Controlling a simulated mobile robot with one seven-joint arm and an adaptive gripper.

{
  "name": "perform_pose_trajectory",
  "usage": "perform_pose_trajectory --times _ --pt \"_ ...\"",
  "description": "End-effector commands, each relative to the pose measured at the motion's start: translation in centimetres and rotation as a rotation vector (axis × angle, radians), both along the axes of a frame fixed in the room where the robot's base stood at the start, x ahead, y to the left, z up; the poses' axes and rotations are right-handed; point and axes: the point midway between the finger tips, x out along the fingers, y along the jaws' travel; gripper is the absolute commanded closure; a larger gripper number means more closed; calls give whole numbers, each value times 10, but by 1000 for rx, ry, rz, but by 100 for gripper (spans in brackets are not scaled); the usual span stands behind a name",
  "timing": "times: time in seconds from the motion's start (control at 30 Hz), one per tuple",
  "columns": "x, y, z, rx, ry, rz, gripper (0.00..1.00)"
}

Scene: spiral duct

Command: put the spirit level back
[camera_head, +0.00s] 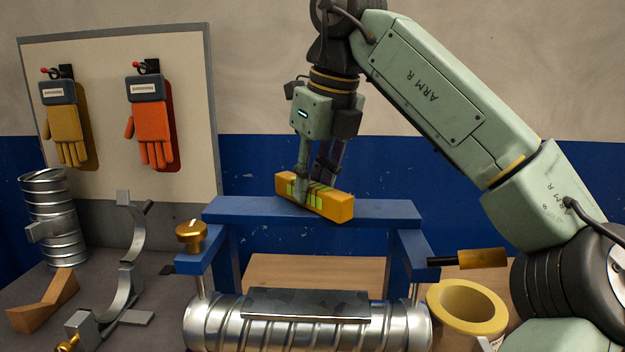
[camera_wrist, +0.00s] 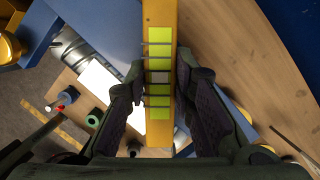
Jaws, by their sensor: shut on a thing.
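The spirit level is a yellow bar (camera_head: 338,203) with bright green vials, held in my gripper (camera_head: 312,190) in the head view. My gripper is shut on it near its middle. The level is tilted slightly down to the right and sits in front of and near the top bar of a blue frame (camera_head: 375,210); I cannot tell whether they touch. In the wrist view the level (camera_wrist: 160,80) runs upright in the picture between the two dark fingers (camera_wrist: 160,95).
A silver spiral duct (camera_head: 300,335) with a dark plate lies below the blue frame. A yellow tape roll (camera_head: 468,306) is at right, beside a handled tool (camera_head: 480,259). Metal brackets (camera_head: 130,250), a wooden wedge (camera_head: 42,305) and another duct piece (camera_head: 52,215) stand left. Gloves hang on a board (camera_head: 110,50).

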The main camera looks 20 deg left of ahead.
Motion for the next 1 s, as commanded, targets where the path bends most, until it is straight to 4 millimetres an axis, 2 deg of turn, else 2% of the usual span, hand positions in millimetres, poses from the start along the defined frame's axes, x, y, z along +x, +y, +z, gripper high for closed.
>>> perform_pose_trajectory --times 0.03,0.07,0.33,0.67,0.77,0.87,0.93,1.0 --pt "0 0 -3 0 0 0 100" --pt "0 0 -2 0 0 0 76" --pt "0 0 -2 0 0 0 58" --pt "0 0 0 0 0 0 57" --pt "0 -2 7 0 0 -2 57" --pt "-3 -5 21 -1 -2 -5 57" --pt "-6 -9 33 1 -2 -6 57" --pt "-15 -27 27 -2 -1 -9 57"
